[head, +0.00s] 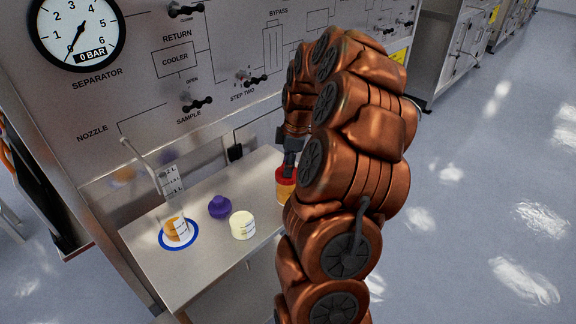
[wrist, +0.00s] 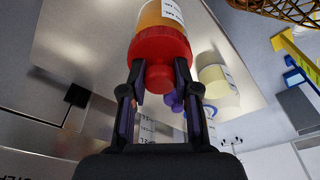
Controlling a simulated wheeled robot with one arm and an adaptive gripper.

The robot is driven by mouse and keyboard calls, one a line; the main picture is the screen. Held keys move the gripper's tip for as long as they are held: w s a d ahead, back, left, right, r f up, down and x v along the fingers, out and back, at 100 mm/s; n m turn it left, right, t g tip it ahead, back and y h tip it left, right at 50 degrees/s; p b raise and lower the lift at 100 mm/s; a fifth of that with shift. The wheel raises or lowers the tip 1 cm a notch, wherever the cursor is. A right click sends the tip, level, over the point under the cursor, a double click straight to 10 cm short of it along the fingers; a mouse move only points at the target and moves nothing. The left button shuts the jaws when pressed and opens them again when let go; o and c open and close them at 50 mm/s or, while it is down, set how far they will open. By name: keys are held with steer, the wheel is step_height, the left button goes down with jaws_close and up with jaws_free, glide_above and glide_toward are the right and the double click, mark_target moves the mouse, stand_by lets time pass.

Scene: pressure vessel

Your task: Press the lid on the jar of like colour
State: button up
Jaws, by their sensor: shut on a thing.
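My gripper (wrist: 158,85) is shut on the knob of a red lid (wrist: 160,47), one finger on each side. The lid is over the mouth of a jar with orange contents and a white label (wrist: 160,14); I cannot tell whether it is fully seated. In the head view the red lid (head: 286,174) and orange jar (head: 283,190) stand at the right of the bench, partly hidden by my arm. A pale yellow jar (head: 243,225) stands to the left. A purple knobbed lid (head: 219,207) lies behind and left of that jar.
A clear measuring cylinder (head: 172,195) with orange liquid stands in a blue ring (head: 163,241) at the left of the steel bench (head: 200,272). A panel with valves and a gauge (head: 77,30) rises behind the bench. The bench's front edge is clear.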

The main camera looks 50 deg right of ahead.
steer(key=o, duration=0.9)
steer(key=shift+o, duration=0.4)
steer(key=o, duration=0.4)
steer(key=shift+r, duration=0.1)
steer(key=shift+r+p, duration=0.35)
steer(key=shift+r, duration=3.1)
jaws_close()
